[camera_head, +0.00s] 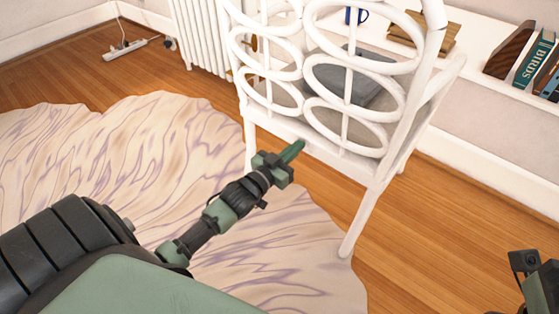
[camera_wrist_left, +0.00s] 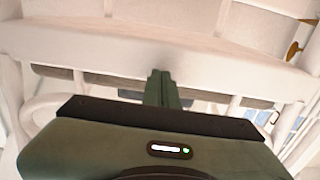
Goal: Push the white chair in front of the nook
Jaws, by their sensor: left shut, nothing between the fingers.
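The white chair (camera_head: 340,158) stands upright in the head view, its ring-patterned back towards me and a grey cushion (camera_head: 355,80) on its seat. The built-in white nook shelf (camera_head: 480,40) is just behind it. My left gripper (camera_head: 291,152) is shut and empty, its fingertips at the lower rail of the chair's back. In the left wrist view the shut fingers (camera_wrist_left: 161,88) point at the white chair rail (camera_wrist_left: 150,50) and seem to touch it or be very close. Part of my right arm shows at the bottom right corner; its fingers cannot be made out.
A wavy-patterned rug (camera_head: 130,150) lies on the wooden floor at the left, reaching under the chair's near side. A white radiator (camera_head: 198,35) stands behind the chair to the left. A power strip (camera_head: 125,50) lies near the wall. Books (camera_head: 535,60) and a blue mug (camera_head: 356,16) are on the shelf.

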